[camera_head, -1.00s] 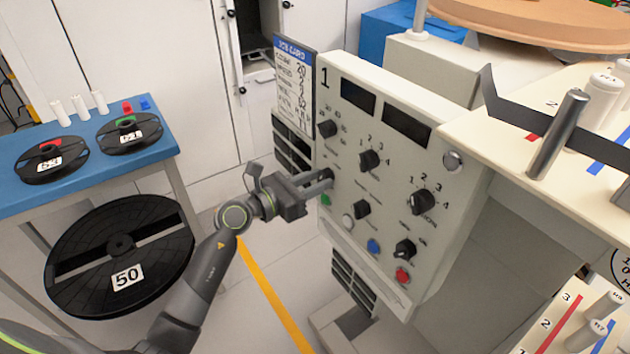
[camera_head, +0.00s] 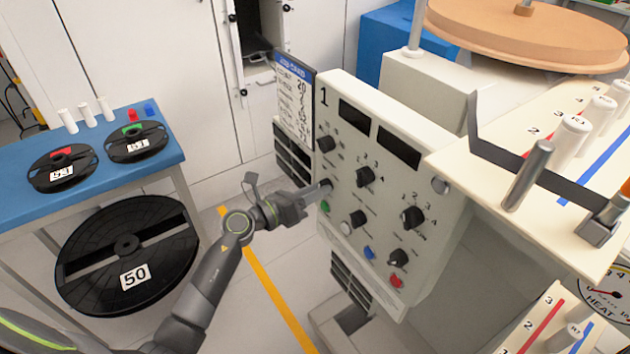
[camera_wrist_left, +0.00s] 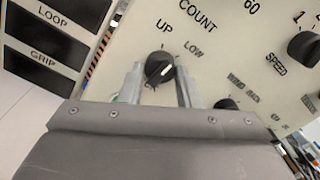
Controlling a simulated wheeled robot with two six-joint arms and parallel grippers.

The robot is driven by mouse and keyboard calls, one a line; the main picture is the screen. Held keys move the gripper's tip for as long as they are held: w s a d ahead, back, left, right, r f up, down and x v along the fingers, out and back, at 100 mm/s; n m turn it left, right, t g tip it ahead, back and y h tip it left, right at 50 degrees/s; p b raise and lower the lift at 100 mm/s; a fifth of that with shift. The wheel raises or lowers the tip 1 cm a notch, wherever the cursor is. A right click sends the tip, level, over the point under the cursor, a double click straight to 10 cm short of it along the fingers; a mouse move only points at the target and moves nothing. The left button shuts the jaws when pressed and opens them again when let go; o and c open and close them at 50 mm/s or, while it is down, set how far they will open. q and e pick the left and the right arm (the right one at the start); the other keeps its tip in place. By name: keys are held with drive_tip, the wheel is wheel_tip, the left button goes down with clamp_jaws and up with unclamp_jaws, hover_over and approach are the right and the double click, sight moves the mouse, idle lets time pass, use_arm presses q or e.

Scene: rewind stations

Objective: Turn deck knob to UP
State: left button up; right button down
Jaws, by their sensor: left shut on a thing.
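The deck knob (camera_wrist_left: 160,68) is a round black knob with a white mark, on the cream panel below the words UP and LOW in the left wrist view. Its mark points up and right, closer to LOW than to UP. My left gripper (camera_wrist_left: 159,84) is shut on it, one finger on each side. In the head view the knob (camera_head: 326,185) is at the panel's left edge, partly hidden by my left gripper (camera_head: 320,189). My right gripper is not in view.
The panel (camera_head: 345,85) carries several other black knobs and coloured buttons close by, with a job card (camera_head: 294,100) on its upper left. A blue table (camera_head: 60,195) with reels stands at left. A large black reel (camera_head: 180,225) is below it.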

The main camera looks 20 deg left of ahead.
use_arm(q)
drive_tip(key=shift+n+p, duration=3)
drive_tip(key=shift+n, duration=0.3)
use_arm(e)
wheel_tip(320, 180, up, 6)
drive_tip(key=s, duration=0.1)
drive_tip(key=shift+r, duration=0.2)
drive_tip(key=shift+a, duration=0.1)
use_arm(q)
drive_tip(key=o, duration=1)
